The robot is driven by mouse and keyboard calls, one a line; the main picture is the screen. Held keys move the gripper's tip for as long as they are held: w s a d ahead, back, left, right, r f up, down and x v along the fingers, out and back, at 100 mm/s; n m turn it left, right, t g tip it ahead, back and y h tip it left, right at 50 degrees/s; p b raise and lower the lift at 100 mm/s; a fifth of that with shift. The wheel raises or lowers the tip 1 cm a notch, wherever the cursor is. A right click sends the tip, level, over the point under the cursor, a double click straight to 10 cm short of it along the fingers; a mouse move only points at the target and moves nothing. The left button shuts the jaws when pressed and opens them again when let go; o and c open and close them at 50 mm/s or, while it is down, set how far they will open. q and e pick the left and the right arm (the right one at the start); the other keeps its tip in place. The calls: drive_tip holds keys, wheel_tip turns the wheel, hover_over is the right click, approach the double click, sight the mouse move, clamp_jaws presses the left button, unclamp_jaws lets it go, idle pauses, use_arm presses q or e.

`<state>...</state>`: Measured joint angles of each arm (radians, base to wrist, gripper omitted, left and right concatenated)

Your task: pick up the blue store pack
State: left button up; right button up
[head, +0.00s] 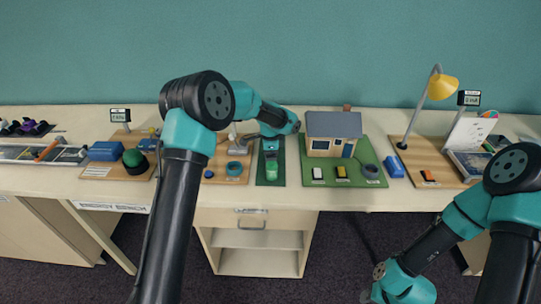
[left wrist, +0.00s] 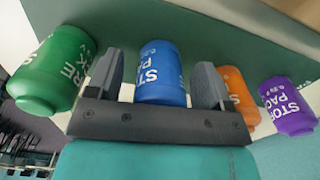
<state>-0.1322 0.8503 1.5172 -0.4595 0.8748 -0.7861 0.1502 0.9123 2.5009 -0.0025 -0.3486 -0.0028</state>
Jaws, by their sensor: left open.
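The blue store pack (left wrist: 162,65) shows in the left wrist view as a blue cylinder with white lettering. It stands between the two dark fingers of my left gripper (left wrist: 158,82), which is open. A gap shows on each side of the pack, and its near part is hidden by the gripper body. A green pack (left wrist: 48,70) is on the left, outside the left finger. An orange pack (left wrist: 238,95) is just outside the right finger, with a purple pack (left wrist: 287,105) beyond it. In the head view I cannot make out the blue pack, and my right gripper's fingers do not show.
In the head view, a narrow dark green mat (head: 270,182) lies under my left wrist. A model house (head: 333,135) on a green base stands right of it, and a wooden board (head: 235,180) is on the left. A yellow lamp (head: 441,87) stands further right.

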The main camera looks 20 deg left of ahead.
use_arm(q)
drive_tip(key=c, duration=1)
drive_tip(key=shift+c, duration=0.2)
wheel_tip(320, 180, up, 10)
drive_tip(key=shift+r, duration=0.1)
idle(0.5)
